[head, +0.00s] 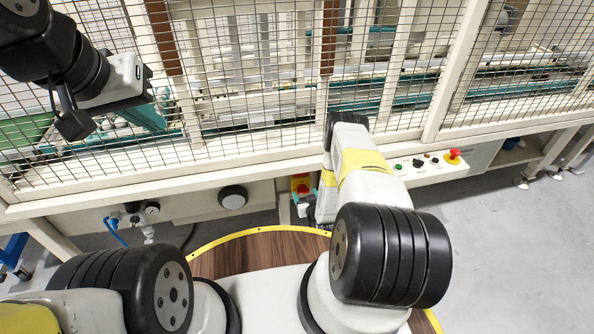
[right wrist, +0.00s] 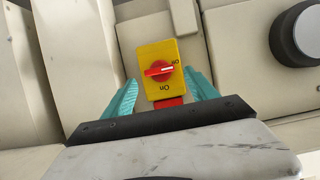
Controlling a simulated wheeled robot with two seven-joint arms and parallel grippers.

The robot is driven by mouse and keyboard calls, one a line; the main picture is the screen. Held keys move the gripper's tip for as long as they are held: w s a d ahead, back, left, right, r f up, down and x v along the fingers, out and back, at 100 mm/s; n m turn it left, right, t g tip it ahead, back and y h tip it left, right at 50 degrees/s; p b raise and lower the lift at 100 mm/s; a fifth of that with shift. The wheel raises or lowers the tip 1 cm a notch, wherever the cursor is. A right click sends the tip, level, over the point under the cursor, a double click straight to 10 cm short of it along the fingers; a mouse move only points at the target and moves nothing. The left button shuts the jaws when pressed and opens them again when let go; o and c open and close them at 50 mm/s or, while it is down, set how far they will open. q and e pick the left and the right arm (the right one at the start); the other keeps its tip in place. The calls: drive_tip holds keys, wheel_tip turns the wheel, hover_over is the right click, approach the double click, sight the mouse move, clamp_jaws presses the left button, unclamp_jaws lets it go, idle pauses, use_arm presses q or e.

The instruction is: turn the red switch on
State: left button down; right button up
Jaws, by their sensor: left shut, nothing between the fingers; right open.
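The red switch (right wrist: 160,70) is a rotary handle on a yellow plate marked On and Off, fixed to a pale panel. Its handle lies crosswise in the right wrist view, with a white mark at its right end, near the Off label. It also shows in the head view (head: 302,188), partly hidden by my right arm. My right gripper (right wrist: 161,80) is open, its teal fingers on either side of the yellow plate's lower part. Contact with the handle cannot be told. My left gripper (head: 147,82) is shut and empty, high at the left before the mesh fence.
A black round knob (right wrist: 300,32) is right of the switch in the right wrist view. A control box (head: 428,167) with a red mushroom button (head: 453,156) is at the right in the head view. A mesh fence (head: 250,110) stands above the switch. Gray floor (head: 520,250) is clear at right.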

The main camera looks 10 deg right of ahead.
drive_tip(key=shift+x, duration=0.85)
drive_tip(key=c, duration=1.4)
drive_tip(key=shift+o, duration=0.2)
